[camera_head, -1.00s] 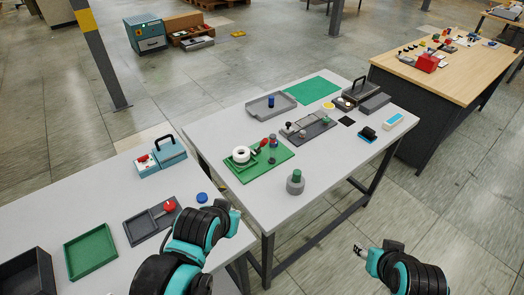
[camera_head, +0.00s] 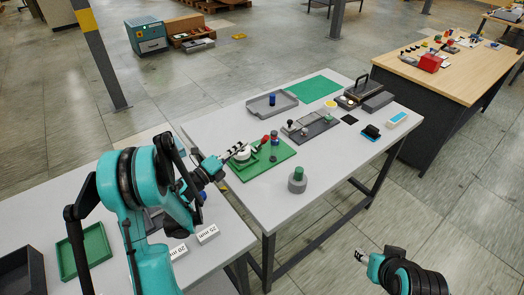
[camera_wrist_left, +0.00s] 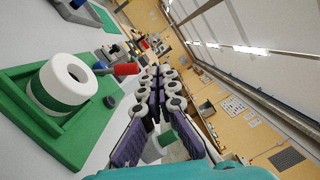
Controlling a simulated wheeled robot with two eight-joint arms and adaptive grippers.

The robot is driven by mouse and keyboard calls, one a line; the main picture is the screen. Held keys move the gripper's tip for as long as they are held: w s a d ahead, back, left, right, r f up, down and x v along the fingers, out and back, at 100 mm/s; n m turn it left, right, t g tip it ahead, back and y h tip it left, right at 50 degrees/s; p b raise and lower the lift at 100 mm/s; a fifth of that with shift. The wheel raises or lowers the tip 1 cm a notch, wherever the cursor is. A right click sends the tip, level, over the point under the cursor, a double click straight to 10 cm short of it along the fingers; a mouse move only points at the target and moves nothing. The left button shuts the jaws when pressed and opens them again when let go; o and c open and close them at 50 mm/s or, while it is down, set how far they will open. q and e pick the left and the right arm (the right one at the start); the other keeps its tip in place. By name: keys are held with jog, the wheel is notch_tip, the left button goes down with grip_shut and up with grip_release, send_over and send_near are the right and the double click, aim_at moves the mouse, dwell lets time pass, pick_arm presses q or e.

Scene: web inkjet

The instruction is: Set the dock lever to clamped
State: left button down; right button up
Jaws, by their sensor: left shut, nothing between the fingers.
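The dock is a green board (camera_head: 280,159) on the middle table, carrying a white roll (camera_head: 242,154) and a lever with a red handle (camera_head: 265,140). In the left wrist view the red handle (camera_wrist_left: 127,69) sticks out sideways beside a blue part, beyond the white roll (camera_wrist_left: 66,84). My left gripper (camera_head: 240,148) is shut and empty, over the roll's side of the board and short of the red handle. Its fingers (camera_wrist_left: 163,78) appear together in the wrist view, apart from the handle. My right gripper (camera_head: 360,256) is low at the right, away from the tables; its jaw state is unclear.
A grey cylinder with a green top (camera_head: 297,180) stands near the table's front edge. A grey fixture (camera_head: 318,129) lies right of the board, a grey tray (camera_head: 268,107) behind it. White blocks marked 20 mm (camera_head: 207,234) lie on the near-left table.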

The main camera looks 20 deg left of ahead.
aim_at(262, 143)
pick_arm(q)
jog(key=s+f+m+g, duration=0.1)
jog(key=f, duration=0.2)
jog(key=s+d+f+m+g+h, duration=0.1)
jog(key=f, duration=0.2)
jog(key=f+m+g, duration=0.1)
jog(key=f, duration=0.1)
jog(key=shift+s+d+f+m+h, duration=0.15)
jog(key=shift+s+f+m+h, duration=0.15)
jog(key=shift+s+f+h, duration=0.1)
jog(key=shift+d+r, duration=0.1)
jog(key=shift+w+d+r, duration=0.1)
jog(key=shift+w+d, duration=0.15)
jog(key=shift+w, duration=0.1)
jog(key=p+x, duration=0.3)
jog(key=x, duration=0.1)
jog(key=shift+w+d+r, duration=0.1)
jog(key=shift+w+d, duration=0.15)
jog(key=b+x, duration=0.1)
jog(key=x, duration=0.3)
jog(key=shift+w, duration=0.45)
jog(key=shift+w+a+r+b, duration=0.3)
jog(key=shift+w+a+r, duration=0.1)
jog(key=shift+w+a, duration=0.35)
jog(key=shift+w+a+r, duration=0.15)
jog(key=shift+w+r, duration=0.2)
jog(key=shift+w, duration=0.1)
